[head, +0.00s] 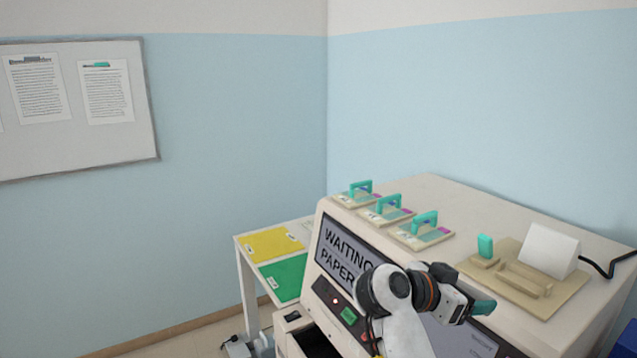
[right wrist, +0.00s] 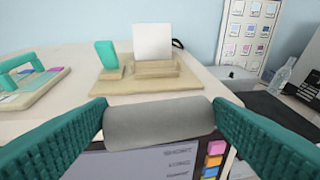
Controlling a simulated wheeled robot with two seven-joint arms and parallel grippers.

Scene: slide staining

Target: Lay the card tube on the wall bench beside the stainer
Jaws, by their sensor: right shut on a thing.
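The card tube (right wrist: 160,124) is a short grey cylinder in the right wrist view, lying crosswise between the teal fingers of my right gripper (head: 482,309). The gripper is shut on it, in front of the stainer's upper front edge. The tube is hidden in the head view. The stainer (head: 460,205) is a large cream machine whose screen reads "WAITING PAPER". A bench surface with a dark mat (right wrist: 270,108) lies to its right in the right wrist view. I cannot tell whether this is the wall bench. My left gripper is not in view.
Slide holders with teal handles (head: 424,232) stand along the stainer's top, with a wooden tray (head: 545,305) and white block (head: 549,250) at right. A side table holds yellow (head: 270,245) and green folders (head: 283,276). A clear bottle (right wrist: 281,76) stands beyond the mat.

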